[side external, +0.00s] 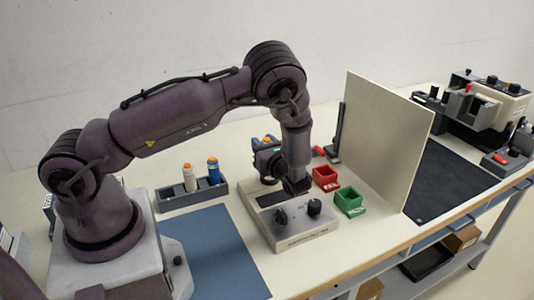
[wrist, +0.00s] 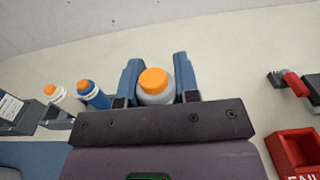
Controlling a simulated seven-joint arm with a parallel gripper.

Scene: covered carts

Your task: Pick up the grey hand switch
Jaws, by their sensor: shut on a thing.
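The grey hand switch (wrist: 156,97) has a pale grey body and a round orange top. In the wrist view it sits between the two blue fingers of my gripper (wrist: 157,78), which is shut on it, with its orange top up. Its lower part is hidden behind the dark gripper bar. In the side view my gripper (side external: 266,153) is behind the grey control box, and only the orange top of the hand switch (side external: 267,139) shows clearly. I cannot tell whether its base touches anything.
A dark rack (side external: 206,192) holds a white and a blue switch with orange tops. The control box (side external: 290,238) has two black knobs. Red (side external: 326,178) and green (side external: 349,202) bins stand right, before an upright panel (side external: 385,145). The blue mat (side external: 215,255) is clear.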

